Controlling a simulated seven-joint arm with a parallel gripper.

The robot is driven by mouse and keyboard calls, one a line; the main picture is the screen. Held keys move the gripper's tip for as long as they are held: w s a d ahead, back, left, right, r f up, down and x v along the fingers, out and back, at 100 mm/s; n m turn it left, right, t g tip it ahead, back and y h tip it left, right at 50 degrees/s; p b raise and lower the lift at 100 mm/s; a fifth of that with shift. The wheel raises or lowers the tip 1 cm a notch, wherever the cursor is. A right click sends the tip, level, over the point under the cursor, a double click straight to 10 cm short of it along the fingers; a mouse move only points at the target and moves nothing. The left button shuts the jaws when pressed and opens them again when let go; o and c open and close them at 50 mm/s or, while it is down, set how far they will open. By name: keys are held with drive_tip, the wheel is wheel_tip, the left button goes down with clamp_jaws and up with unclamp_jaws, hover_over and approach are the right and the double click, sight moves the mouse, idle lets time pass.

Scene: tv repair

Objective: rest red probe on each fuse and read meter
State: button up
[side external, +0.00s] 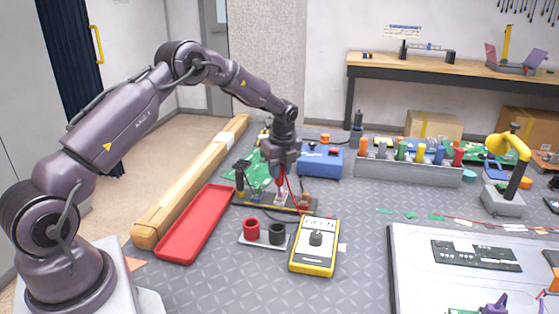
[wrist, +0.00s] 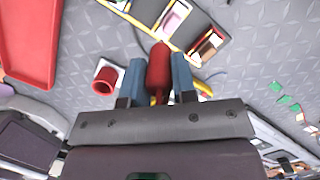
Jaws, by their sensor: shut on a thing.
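My gripper (wrist: 158,80) is shut on the red probe (wrist: 159,62), which sits between its two blue-grey fingers in the wrist view. In the side view my gripper (side external: 281,168) points down over a dark fuse strip (side external: 255,201) with a yellow edge. The strip's pockets hold a pinkish fuse (wrist: 175,18) and a brown one (wrist: 207,47). The probe's tip is hard to see, and I cannot tell whether it touches a fuse. The yellow meter (side external: 315,247) lies in front of the strip with a dark dial; its reading is too small to read.
A holder with a red cup (side external: 251,229) and a black cup (side external: 277,234) stands left of the meter. A red tray (side external: 196,226) and a wooden beam (side external: 190,185) lie to the left. A blue box (side external: 320,160) and a grey rack (side external: 407,172) stand behind.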

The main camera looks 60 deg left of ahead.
drive_tip(key=shift+f, duration=0.55)
drive_tip(key=shift+f, duration=0.7)
idle(0.8)
idle(0.7)
drive_tip(key=shift+r, duration=3)
drive_tip(key=shift+a, duration=0.1)
drive_tip(key=s+a+r, duration=0.1)
drive_tip(key=s+a, duration=0.3)
drive_tip(key=s, duration=0.1)
drive_tip(key=shift+a, duration=0.4)
drive_tip(key=shift+f, duration=0.1)
